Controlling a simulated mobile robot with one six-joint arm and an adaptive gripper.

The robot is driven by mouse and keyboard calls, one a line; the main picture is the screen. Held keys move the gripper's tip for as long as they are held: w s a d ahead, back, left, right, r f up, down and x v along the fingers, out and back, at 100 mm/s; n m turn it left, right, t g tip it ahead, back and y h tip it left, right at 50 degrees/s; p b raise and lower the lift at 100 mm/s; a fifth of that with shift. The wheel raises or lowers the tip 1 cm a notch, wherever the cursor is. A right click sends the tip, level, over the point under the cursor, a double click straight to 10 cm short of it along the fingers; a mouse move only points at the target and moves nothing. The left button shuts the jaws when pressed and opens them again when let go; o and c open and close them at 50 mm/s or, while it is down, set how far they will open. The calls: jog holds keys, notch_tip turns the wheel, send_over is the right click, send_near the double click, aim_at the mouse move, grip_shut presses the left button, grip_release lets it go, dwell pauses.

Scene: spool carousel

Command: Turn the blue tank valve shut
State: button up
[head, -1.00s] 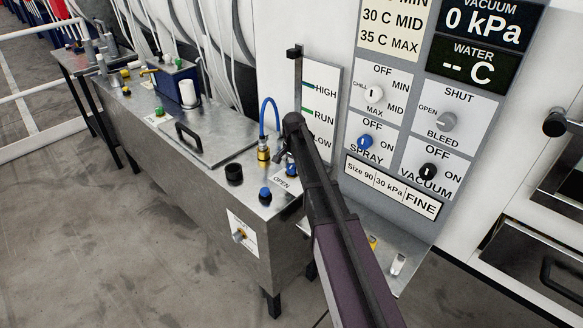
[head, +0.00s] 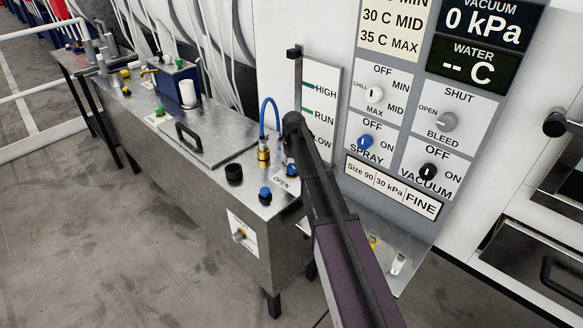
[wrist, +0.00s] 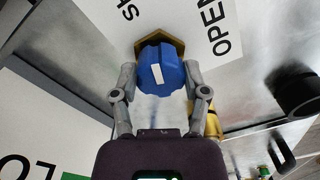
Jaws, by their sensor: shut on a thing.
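The blue tank valve (wrist: 158,64) is a faceted blue knob with a white mark on a brass hexagonal base (wrist: 178,47). In the wrist view, the fingers of my gripper (wrist: 160,76) are on either side of the knob and shut on it. The white label behind it reads OPEN (wrist: 216,32) on the right, with part of SHUT on the left. In the head view the valve (head: 291,170) shows beside the OPEN label, partly hidden by my arm.
A brass fitting with a blue hose (head: 263,152) stands close to the valve. A black cap (head: 234,173) and another blue knob (head: 265,195) sit on the tank top (head: 212,180). A white level panel (head: 325,95) and the control panel (head: 400,130) rise behind.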

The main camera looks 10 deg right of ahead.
jog(key=shift+s+n, duration=0.15)
jog(key=shift+n, duration=1.65)
jog(key=o, duration=1.1)
jog(key=shift+o, duration=0.2)
jog(key=shift+r, duration=0.15)
